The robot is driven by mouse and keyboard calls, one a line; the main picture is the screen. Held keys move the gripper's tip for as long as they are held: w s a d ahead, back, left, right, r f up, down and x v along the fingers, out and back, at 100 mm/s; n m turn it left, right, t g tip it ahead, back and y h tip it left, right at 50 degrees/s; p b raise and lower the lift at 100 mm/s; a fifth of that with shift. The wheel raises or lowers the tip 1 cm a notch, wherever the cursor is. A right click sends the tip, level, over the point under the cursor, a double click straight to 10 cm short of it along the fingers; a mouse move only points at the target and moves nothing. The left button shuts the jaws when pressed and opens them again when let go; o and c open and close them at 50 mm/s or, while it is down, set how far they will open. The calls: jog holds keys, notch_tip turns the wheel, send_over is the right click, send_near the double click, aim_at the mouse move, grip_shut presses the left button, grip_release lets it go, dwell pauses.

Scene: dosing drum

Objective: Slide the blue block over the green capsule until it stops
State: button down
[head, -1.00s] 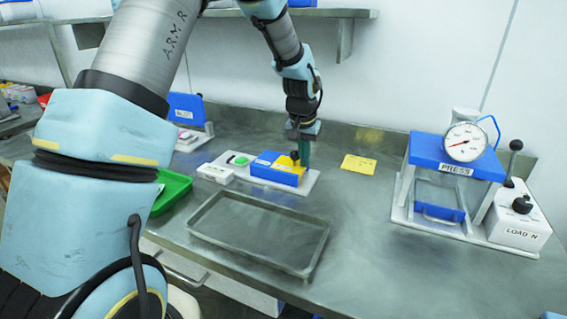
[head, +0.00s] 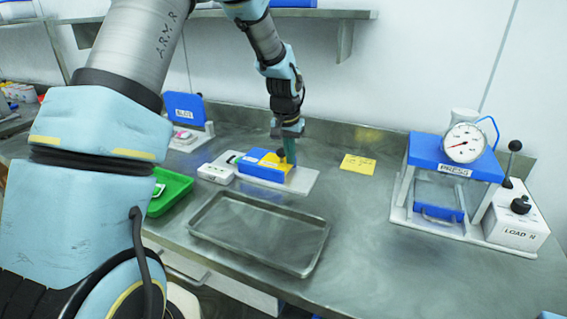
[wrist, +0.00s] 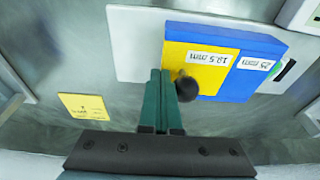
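The blue block (head: 262,171) sits on a white base plate (head: 300,184), joined to a yellow part (head: 285,166) with a black knob. In the wrist view the blue part (wrist: 232,85) is labelled 25 mm and the yellow part (wrist: 193,72) 12.5 mm. My gripper (head: 286,150) is down at the yellow end of the block. In the wrist view its teal fingers (wrist: 158,88) are together, beside the black knob (wrist: 187,89) and against or very near the yellow side. A dark slot (head: 232,159) shows past the block's left end.
A white box (head: 216,173) stands just left of the plate. An empty metal tray (head: 318,246) lies in front, a green tray (head: 178,190) at left. A yellow note (head: 358,164) lies right, and the blue press (head: 455,155) stands farther right. The bench between is clear.

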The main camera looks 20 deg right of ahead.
aim_at(267, 158)
jog(key=shift+w+a+p, duration=0.85)
jog(key=shift+w+a, duration=2.4)
jog(key=shift+a, duration=0.25)
jog(key=shift+s+d, duration=0.1)
jog(key=shift+s+d, duration=0.45)
notch_tip(267, 158, up, 8)
jog(key=p, duration=0.5)
